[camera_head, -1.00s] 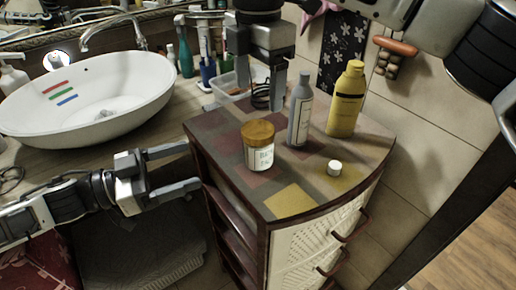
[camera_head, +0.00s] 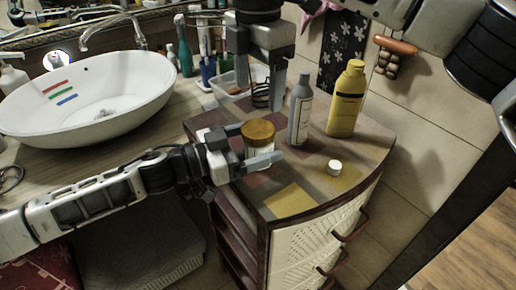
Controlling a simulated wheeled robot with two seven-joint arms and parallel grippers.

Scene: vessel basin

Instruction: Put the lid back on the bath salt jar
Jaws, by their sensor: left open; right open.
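The bath salt jar (camera_head: 258,144) stands upright on the cabinet top, with a white label and a round brown wood-like top that looks like a lid. My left gripper (camera_head: 256,147) is open, with one finger in front of the jar and the other at its back left; I cannot tell if they touch it. The front finger hides much of the label. A small white cap (camera_head: 334,167) lies to the right on the cabinet. My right gripper (camera_head: 261,90) is open, pointing down, above and behind the jar.
A grey bottle (camera_head: 300,110) stands close to the jar's right. A yellow bottle (camera_head: 346,100) stands behind it on the cabinet (camera_head: 290,201). A clear bin (camera_head: 229,84) and several bottles are at the back. The white basin (camera_head: 90,95) is left. The cabinet's front is clear.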

